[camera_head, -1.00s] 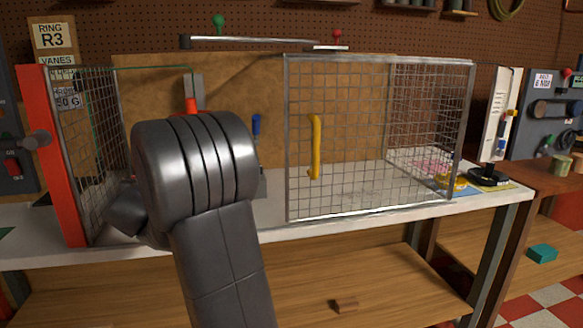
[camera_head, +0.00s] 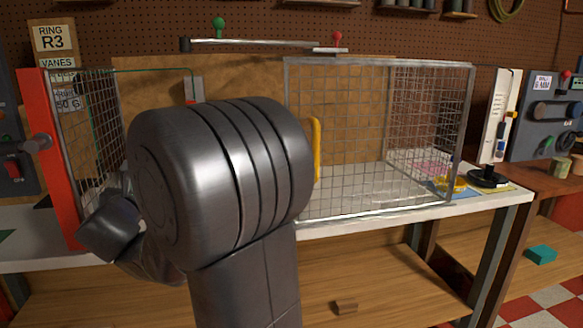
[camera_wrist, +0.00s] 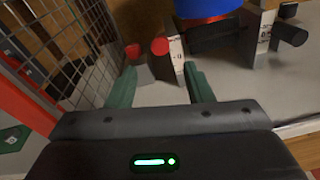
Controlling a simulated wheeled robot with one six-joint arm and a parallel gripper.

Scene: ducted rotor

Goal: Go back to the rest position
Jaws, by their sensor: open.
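My gripper (camera_wrist: 162,88) shows in the wrist view with its two green fingers apart and nothing between them. Beyond the fingertips is a grey block with a red round end (camera_wrist: 159,47), and a red-topped piece (camera_wrist: 132,52) stands beside it. A blue round part (camera_wrist: 208,8) sits at the top of that view. In the head view my large dark arm link fills the left middle and hides the gripper and most of the space behind it.
A wire mesh cage door (camera_head: 375,135) with a yellow handle (camera_head: 316,148) stands on the white bench (camera_head: 470,208). A red post (camera_head: 62,150) with mesh is at the left. A black stand (camera_head: 488,178) is at the bench's right end. A wooden block (camera_head: 346,307) lies on the lower shelf.

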